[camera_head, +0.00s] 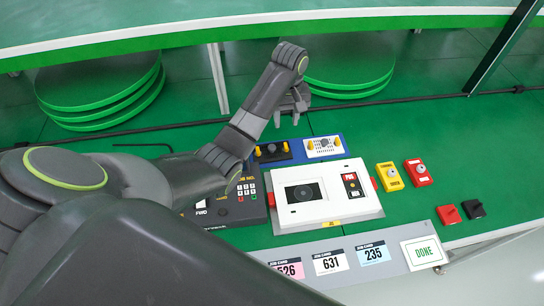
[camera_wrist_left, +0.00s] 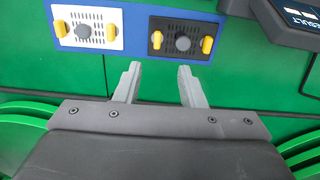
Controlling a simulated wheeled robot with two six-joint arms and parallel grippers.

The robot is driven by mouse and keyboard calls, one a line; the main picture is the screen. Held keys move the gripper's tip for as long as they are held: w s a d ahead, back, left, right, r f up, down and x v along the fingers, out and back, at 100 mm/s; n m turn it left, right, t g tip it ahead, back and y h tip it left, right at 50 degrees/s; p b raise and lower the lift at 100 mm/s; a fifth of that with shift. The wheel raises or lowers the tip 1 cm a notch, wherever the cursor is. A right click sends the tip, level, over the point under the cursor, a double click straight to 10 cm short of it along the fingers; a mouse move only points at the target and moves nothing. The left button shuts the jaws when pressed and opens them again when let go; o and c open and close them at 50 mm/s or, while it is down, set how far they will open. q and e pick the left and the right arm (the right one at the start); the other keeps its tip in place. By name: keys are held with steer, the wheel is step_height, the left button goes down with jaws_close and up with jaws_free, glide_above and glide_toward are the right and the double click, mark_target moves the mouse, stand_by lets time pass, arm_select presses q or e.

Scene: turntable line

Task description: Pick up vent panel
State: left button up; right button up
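Two slotted panels lie side by side on a blue board (camera_wrist_left: 137,35). The white vent panel (camera_wrist_left: 70,14) has a grey knob and yellow tabs at its ends. The black vent panel (camera_wrist_left: 168,28) has the same grey knob and yellow tabs. In the head view the white panel (camera_head: 323,146) is right of the black panel (camera_head: 272,152). My left gripper (camera_wrist_left: 159,82) is open and empty, its fingertips just short of the black panel in the wrist view. In the head view the left gripper (camera_head: 289,112) hangs over the green table behind the board. My right gripper is not in view.
A white machine (camera_head: 325,208) with a round dark plate stands in front of the board, beside a dark keypad box (camera_head: 247,190). Yellow (camera_head: 390,177) and red (camera_head: 418,172) switch boxes stand at right. Job cards line the grey front strip (camera_head: 395,262).

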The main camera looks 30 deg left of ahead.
mark_target(286, 145)
arm_select(q)
step_height(286, 145, down, 4)
steer(key=b, duration=0.2)
steer(key=shift+r+b, duration=0.1)
steer(key=shift+b, duration=0.3)
steer(key=shift+d+f, duration=0.1)
steer(key=shift+f, duration=1.45)
steer(key=f, duration=0.4)
steer(key=shift+w+f+p, duration=0.2)
steer(key=shift+p, duration=0.2)
jaws_close()
